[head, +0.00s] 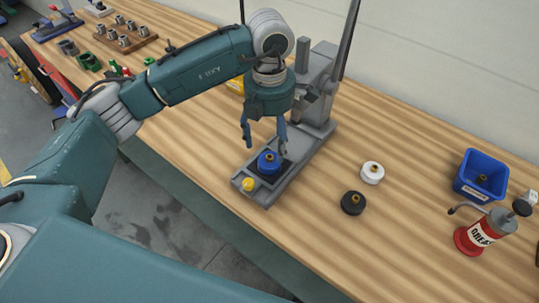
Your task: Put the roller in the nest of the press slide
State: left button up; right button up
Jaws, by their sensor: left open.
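A blue roller (268,163) with a brass hub sits upright on the dark nest area of the press slide (264,195), at the front of the grey press (318,95). From this view I cannot tell whether it is fully seated. My left gripper (264,141) is open, fingers pointing down, just above and slightly behind the blue roller. It holds nothing. A white roller (372,173) and a black roller (353,203) stand on the bench to the right of the press. My right gripper is not in view.
A yellow knob (248,184) is at the slide's front end. A blue bin (482,177) with a brass-coloured part inside and a red grease can (482,233) stand at the right. A wooden tray (127,42) of metal parts lies far left. Bench is clear around the loose rollers.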

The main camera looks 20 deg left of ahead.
pick_arm(q)
notch_tip(320, 180, up, 5)
jog(key=shift+r+b, duration=0.1)
jog(key=shift+b, duration=0.45)
jog(key=shift+s, duration=0.1)
